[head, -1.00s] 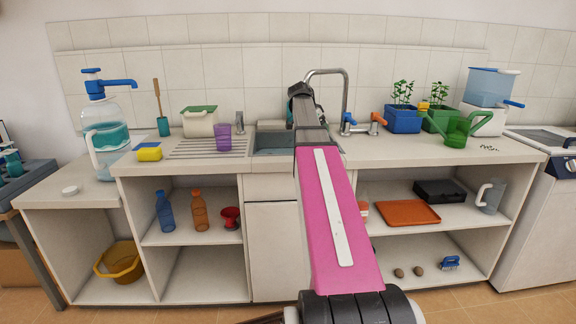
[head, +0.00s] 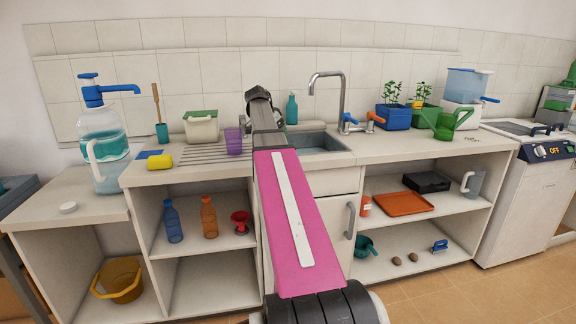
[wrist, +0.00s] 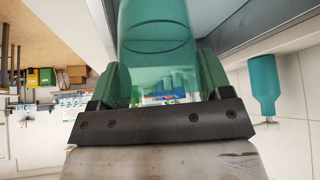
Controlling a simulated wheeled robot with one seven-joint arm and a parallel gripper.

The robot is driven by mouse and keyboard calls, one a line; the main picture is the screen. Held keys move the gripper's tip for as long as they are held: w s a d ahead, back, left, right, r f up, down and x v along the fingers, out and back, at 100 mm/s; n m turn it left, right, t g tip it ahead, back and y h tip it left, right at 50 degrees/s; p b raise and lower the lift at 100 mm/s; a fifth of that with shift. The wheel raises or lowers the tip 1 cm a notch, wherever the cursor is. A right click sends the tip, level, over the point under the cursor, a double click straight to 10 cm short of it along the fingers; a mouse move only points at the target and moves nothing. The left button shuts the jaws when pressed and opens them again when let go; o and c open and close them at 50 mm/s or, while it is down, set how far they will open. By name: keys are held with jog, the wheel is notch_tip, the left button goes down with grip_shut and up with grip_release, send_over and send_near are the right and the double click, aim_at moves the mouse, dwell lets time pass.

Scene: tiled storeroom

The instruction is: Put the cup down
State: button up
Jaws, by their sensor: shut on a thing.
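My gripper (head: 258,93) is over the counter at the left side of the sink, seen from behind along my pink arm. In the wrist view, my gripper (wrist: 158,85) is shut on a translucent teal cup (wrist: 155,35), with one finger on each side of it. The held cup is hidden behind my arm in the head view. I cannot tell whether its base touches anything. A purple cup (head: 233,141) stands on the drainboard, just left of my arm.
The sink basin (head: 322,144) and tap (head: 341,95) are right of my gripper. A teal bottle (head: 292,107) stands behind the sink, and also shows in the wrist view (wrist: 263,85). A lidded container (head: 201,128) stands behind the drainboard (head: 195,154).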

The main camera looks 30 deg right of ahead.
jog(key=shift+s+d+r+x, duration=0.15)
jog(key=shift+d+r+x, duration=0.25)
jog(key=shift+x, duration=2.15)
jog(key=shift+s+d+r+x, duration=0.2)
jog(key=shift+d+x, duration=0.4)
jog(key=shift+x, duration=1.95)
jog(key=shift+s+d+r+x, duration=0.15)
jog(key=shift+d+r+x, duration=0.25)
jog(key=shift+x, duration=2.15)
jog(key=shift+d+f, duration=0.1)
jog(key=shift+f, duration=0.15)
jog(key=o, duration=0.9)
jog(key=shift+r, duration=0.15)
jog(key=v, duration=1.2)
